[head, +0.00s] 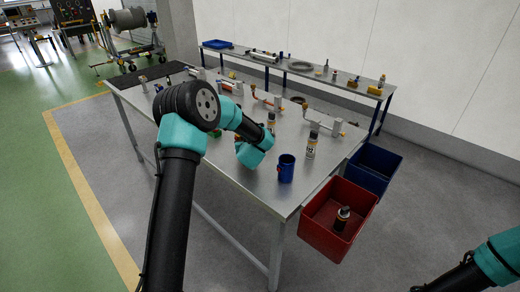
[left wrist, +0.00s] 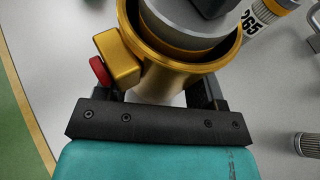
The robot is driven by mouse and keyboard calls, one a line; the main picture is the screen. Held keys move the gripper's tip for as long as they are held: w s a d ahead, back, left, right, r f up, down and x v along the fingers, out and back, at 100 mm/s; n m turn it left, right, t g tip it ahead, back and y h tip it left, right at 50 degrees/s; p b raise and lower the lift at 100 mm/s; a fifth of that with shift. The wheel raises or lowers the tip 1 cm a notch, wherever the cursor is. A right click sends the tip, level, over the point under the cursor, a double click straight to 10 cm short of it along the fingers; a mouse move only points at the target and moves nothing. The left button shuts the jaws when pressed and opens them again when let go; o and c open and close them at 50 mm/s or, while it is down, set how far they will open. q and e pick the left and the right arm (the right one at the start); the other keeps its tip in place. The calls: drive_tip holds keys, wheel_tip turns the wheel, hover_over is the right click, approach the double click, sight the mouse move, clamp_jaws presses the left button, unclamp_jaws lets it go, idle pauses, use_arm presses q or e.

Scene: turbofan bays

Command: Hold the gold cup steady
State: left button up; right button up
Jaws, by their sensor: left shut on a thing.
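The gold cup (left wrist: 165,72) shows close up in the left wrist view, with a gold rim, a gold block (left wrist: 122,58) on its left side and a red knob (left wrist: 100,70). A grey cylindrical part (left wrist: 178,30) sits inside the rim. My left gripper (left wrist: 163,95) is shut on the cup, one finger on each side; the fingertips are partly hidden. In the head view my left wrist is over the near part of the metal table (head: 265,185) and hides the fingers and cup. My right arm shows at the lower right, its gripper out of frame.
A blue cup (head: 286,170) and a labelled filter (head: 312,146) stand right of my left wrist. A red bin (head: 322,240) with a canister (head: 342,217) inside and a blue bin (head: 385,158) are off the table's right end. Copper pipe fixtures (head: 322,116) stand farther back.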

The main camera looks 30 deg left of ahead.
use_arm(q)
drive_tip(key=shift+a+f, duration=0.1)
drive_tip(key=shift+a, duration=0.05)
idle(0.3)
drive_tip(key=shift+f, duration=1.15)
drive_tip(key=shift+f, duration=0.25)
idle(0.4)
drive_tip(key=o, duration=1.1)
drive_tip(key=v, duration=1.2)
